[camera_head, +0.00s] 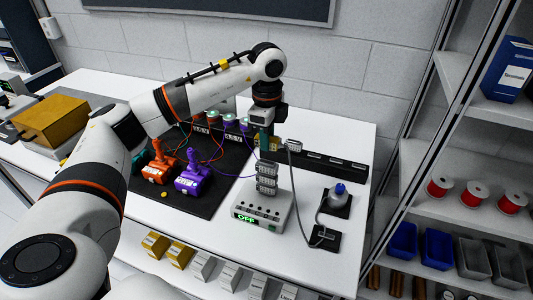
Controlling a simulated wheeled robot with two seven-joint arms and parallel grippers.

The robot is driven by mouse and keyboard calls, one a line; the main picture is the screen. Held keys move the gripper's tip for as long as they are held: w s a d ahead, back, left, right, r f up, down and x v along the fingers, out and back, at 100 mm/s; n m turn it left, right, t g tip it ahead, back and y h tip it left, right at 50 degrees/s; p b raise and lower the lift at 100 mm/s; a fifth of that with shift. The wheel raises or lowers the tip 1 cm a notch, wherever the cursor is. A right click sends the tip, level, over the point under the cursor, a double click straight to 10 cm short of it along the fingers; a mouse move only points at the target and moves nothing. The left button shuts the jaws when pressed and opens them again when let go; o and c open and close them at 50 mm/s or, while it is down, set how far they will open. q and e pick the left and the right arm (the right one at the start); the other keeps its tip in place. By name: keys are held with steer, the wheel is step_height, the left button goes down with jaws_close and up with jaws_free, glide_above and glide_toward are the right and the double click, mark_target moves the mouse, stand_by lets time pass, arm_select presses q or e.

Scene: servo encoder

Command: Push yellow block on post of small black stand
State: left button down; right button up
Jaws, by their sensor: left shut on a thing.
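My left gripper (266,148) hangs pointing down above the back of the white table, behind a grey stacked block. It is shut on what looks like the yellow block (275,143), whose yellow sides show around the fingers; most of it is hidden. A small black stand (326,241) is at the table's right front, with a thin grey upright on it. Another black base (345,210) behind it carries a white and blue round part (340,189). I cannot tell for sure which one has the post. The held block is apart from both. My right gripper is not in view.
A white box with a green "OFF" display (246,216) and grey stacked modules (267,178) stands near the gripper. A grey plug (294,146) with a cable is to its right. Orange (160,168) and purple (194,179) devices sit on a black mat. Shelves stand at right.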

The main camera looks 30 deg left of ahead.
arm_select(q)
steer(key=p, duration=0.2)
glide_above(327, 235)
stand_by(1.1)
step_height(327, 235, down, 18)
steer(key=b, duration=1.3)
steer(key=shift+f+b, duration=0.7)
steer(key=shift+f, duration=0.1)
stand_by(1.7)
steer(key=c, duration=1.2)
jaws_free()
steer(key=shift+o, duration=0.2)
